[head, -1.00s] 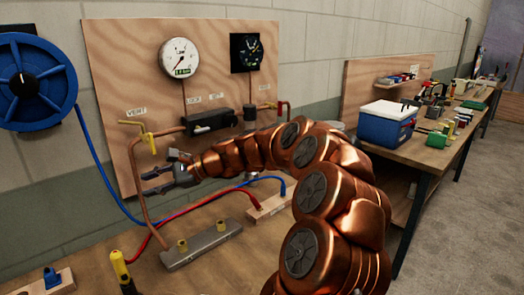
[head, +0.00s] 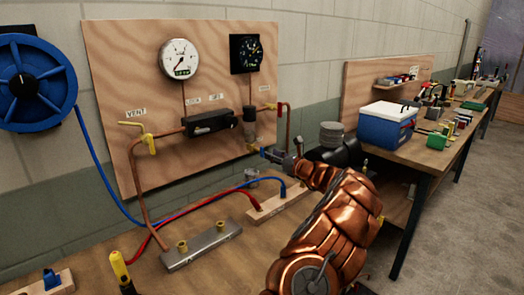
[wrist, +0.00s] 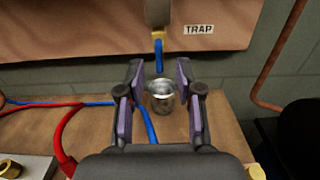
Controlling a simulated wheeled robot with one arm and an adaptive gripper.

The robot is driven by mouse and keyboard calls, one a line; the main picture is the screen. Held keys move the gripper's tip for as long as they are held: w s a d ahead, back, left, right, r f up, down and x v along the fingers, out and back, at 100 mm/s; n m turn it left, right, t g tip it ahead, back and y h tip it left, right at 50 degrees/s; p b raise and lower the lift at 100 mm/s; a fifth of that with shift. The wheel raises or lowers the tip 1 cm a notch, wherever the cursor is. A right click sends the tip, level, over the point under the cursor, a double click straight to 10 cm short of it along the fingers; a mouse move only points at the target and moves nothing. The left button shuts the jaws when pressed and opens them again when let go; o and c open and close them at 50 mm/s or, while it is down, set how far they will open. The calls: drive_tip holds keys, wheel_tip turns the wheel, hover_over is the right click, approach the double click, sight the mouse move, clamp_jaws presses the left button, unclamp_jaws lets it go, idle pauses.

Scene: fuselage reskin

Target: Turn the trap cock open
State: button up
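The trap cock is the small brass-yellow fitting (wrist: 160,35) with a blue lever (wrist: 158,56), under a grey cylinder beside the TRAP label (wrist: 199,29). In the wrist view the lever points down. In the head view the cylinder (head: 249,120) hangs at the board's lower right. My gripper (wrist: 160,70) is open and empty. Its two fingers stand apart to the left and right, with the lever's lower end between and just beyond their tips. I see no clear contact. In the head view my gripper (head: 268,154) is just below right of the cock.
A metal cup (wrist: 162,97) stands on the bench below the cock. Red and blue hoses (head: 215,200) run across the bench to a wooden block (head: 277,206). A copper pipe (wrist: 278,55) runs down at right. Two gauges and a yellow vent valve (head: 148,142) are on the board.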

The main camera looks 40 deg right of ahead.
sight(262, 150)
drive_tip(key=shift+w+p, duration=0.75)
drive_tip(key=shift+w, duration=2.55)
clamp_jaws()
